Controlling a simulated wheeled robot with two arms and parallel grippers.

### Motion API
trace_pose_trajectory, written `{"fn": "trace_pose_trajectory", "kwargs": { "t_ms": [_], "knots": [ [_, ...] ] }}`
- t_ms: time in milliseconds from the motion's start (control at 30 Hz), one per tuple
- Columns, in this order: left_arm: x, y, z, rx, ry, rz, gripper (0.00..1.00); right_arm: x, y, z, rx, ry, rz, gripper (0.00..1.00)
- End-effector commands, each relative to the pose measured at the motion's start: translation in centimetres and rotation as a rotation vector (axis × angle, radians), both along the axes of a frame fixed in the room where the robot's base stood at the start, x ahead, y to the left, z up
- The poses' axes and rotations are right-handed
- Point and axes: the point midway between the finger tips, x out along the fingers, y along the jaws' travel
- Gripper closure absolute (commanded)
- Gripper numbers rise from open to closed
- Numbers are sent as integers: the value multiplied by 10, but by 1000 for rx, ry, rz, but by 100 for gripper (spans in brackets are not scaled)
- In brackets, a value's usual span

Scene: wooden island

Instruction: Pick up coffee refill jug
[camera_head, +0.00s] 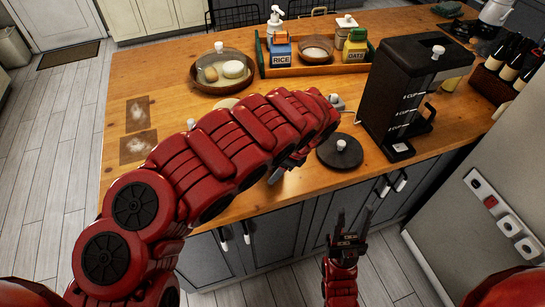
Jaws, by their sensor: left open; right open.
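A black coffee maker (395,85) with white cup markings stands on the right part of the wooden island (160,75). A dark loop handle (427,117) shows at its front right; I cannot tell whether it belongs to a separate refill jug. My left arm arches over the island's middle and hides what lies under it. My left gripper (279,172) hangs near the front edge, left of the coffee maker, mostly hidden by the arm; it is open. My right gripper (350,224) is open and empty, fingers up, in front of the island and below the coffee maker.
A wooden tray (330,68) with rice and oats containers and a glass-covered plate (222,84) stand behind. Bottles (510,60) are at right. The island's left end is mostly clear.

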Motion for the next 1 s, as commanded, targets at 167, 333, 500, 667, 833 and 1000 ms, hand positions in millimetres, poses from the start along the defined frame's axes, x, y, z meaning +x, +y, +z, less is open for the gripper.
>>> {"fn": "trace_pose_trajectory", "kwargs": {
  "t_ms": [167,333,500,667,833,1000],
  "knots": [
    [-1,4,-7,-2,2,-1,43,0,0,10,0,0,0,50],
    [-2,12,-26,-2,3,1,43,0,0,27,0,0,0,50],
    [0,18,-44,-2,3,0,43,0,0,31,0,0,0,50],
    [2,20,-49,-1,-1,1,43,0,0,32,0,0,0,50],
    [2,20,-49,-2,-2,1,43,0,0,31,0,0,0,50],
    [2,20,-49,-2,-2,0,72,0,0,31,0,0,0,50]
  ]
}}
